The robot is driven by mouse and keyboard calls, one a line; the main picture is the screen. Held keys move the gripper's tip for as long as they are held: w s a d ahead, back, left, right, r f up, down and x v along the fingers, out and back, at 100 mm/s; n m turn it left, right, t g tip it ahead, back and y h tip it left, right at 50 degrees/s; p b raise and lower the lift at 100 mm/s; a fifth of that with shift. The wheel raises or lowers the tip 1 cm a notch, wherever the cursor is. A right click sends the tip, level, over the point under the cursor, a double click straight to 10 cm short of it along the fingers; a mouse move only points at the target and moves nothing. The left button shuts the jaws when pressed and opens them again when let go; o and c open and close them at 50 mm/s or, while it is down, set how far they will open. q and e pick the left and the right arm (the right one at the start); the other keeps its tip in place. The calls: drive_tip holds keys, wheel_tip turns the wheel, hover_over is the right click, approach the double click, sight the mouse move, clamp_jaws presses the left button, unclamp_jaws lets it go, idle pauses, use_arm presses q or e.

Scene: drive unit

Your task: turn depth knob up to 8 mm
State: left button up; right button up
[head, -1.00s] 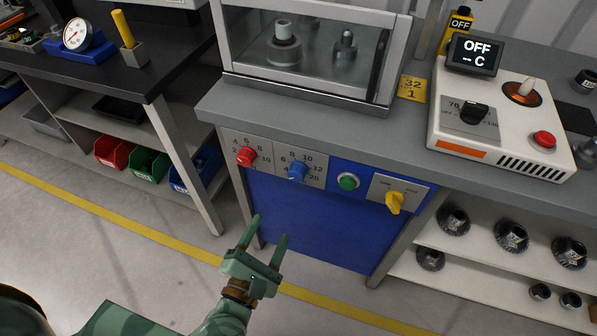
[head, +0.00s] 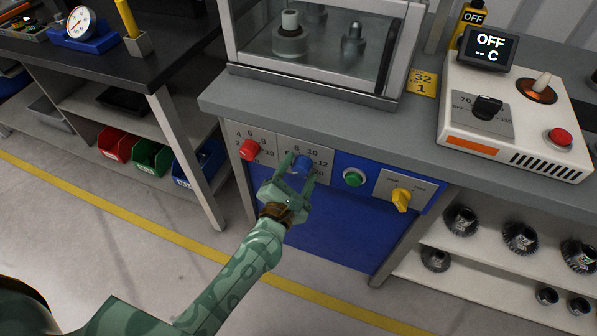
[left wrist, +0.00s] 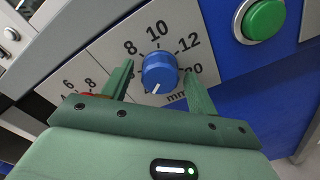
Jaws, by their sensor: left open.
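The blue depth knob (head: 302,163) is on the grey front panel under the bench edge. The left wrist view shows the knob (left wrist: 159,70) close up, with 8, 10, 12, 20 and "mm" printed around it. Its white pointer line faces down and slightly left, away from the 8 at its upper left. My left gripper (head: 298,170) is open, with one finger on each side of the knob; contact is not clear. Its fingers partly cover the scale, and marks at the lower left are hidden. My right gripper is not in view.
A red knob (head: 250,149) with its own scale is just left. A green button (head: 354,177) and a yellow switch (head: 401,199) are to the right. The grey bench top (head: 290,112) overhangs the panel. The floor in front is clear.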

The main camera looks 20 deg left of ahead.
use_arm(q)
drive_tip(key=c, duration=1)
drive_tip(key=shift+m, duration=0.3)
